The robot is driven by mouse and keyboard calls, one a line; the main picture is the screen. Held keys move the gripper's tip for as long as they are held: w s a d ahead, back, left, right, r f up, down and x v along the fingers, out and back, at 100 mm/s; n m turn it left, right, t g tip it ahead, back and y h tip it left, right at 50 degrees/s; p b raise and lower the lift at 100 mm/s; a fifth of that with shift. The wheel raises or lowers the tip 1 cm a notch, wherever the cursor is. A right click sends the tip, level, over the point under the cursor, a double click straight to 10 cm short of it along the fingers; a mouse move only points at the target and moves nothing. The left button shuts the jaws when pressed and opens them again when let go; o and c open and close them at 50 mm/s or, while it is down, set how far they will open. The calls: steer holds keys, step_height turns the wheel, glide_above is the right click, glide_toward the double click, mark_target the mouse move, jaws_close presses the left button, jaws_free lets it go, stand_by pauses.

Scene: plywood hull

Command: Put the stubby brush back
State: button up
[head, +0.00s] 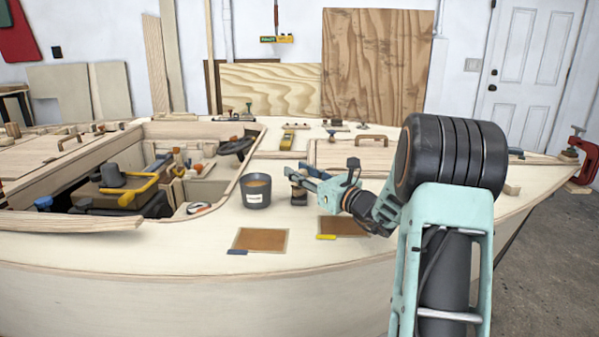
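My gripper (305,178) is over the pale deck, just right of a dark pot. Its teal fingers point left, and their gap is too small to judge. A small dark and brown object (298,194) shows at the fingertips; it could be the stubby brush, but I cannot tell for sure, nor whether it is held or standing on the deck. The dark grey pot (257,197) has a pale label and brown contents.
Two brown rectangular panels, left (260,240) and right (342,226), lie on the deck in front. An open cockpit (203,188) with tools is left of the pot.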

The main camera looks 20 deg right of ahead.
steer(key=o, duration=0.5)
steer(key=shift+c, duration=0.2)
steer(key=shift+r+p, duration=0.45)
steer(key=shift+r, duration=0.15)
steer(key=shift+s+d+r, duration=0.1)
steer(key=shift+s+d, duration=0.1)
steer(key=shift+s, duration=0.1)
steer(key=p+v, duration=0.2)
steer(key=v, duration=0.9)
steer(key=shift+s, duration=0.2)
